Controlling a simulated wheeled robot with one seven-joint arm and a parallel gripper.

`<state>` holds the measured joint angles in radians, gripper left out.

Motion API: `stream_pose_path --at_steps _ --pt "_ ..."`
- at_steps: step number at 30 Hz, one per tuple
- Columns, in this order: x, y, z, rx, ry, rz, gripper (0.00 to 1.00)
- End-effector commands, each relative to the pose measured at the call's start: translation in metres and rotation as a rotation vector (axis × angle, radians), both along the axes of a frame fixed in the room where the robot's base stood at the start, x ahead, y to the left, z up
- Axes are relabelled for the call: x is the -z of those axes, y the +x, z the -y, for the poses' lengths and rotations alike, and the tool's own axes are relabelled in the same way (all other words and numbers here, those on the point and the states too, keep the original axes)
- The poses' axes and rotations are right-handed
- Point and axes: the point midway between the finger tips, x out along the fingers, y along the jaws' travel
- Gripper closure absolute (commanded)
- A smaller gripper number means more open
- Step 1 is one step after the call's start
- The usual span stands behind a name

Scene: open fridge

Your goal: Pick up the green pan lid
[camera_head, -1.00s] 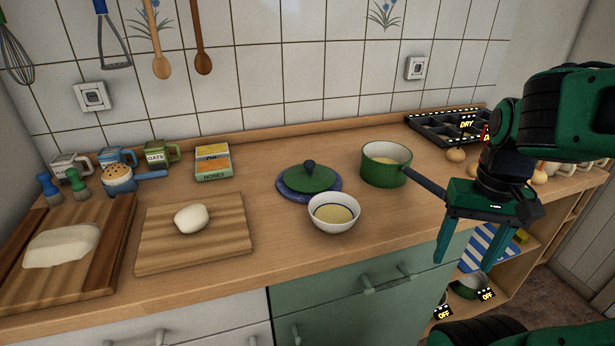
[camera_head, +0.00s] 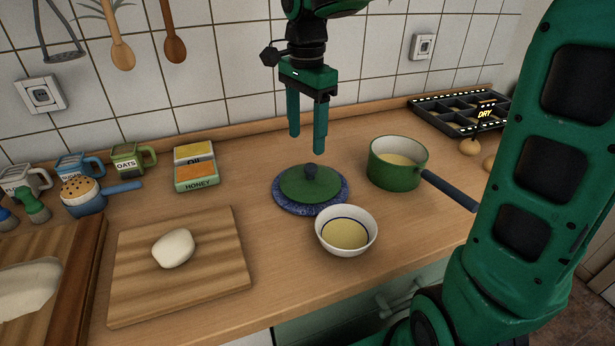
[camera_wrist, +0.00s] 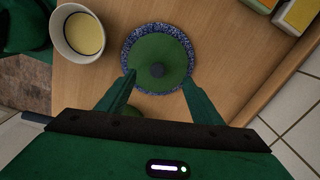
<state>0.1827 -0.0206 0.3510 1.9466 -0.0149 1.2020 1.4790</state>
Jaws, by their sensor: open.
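The green pan lid (camera_head: 296,187) with a dark round knob lies flat on a blue speckled round mat (camera_head: 334,204) on the wooden counter. In the wrist view the lid (camera_wrist: 170,50) sits just beyond my fingertips, its knob between the lines of the two fingers. My gripper (camera_head: 306,143) points down above the lid, open and empty, with its fingertips apart from the lid in the head view. The wrist view shows the open fingers (camera_wrist: 158,82) spread on either side of the knob. The lid's top is in plain view.
A white bowl (camera_head: 361,245) with yellow contents stands close in front of the lid. A green pot (camera_head: 385,176) with a long handle stands to its right. A cutting board (camera_head: 215,268) with dough, honey and oil boxes (camera_head: 195,170), and mugs are to the left. A black tray (camera_head: 460,108) is at the back right.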

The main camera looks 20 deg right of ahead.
Motion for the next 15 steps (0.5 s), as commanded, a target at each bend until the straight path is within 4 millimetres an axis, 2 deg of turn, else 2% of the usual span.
stream_pose_path --at_steps 6,15 --pt "0.033 -0.001 0.011 0.015 0.000 -0.003 0.40" --pt "0.055 -0.001 0.017 0.022 -0.001 -0.002 0.40"
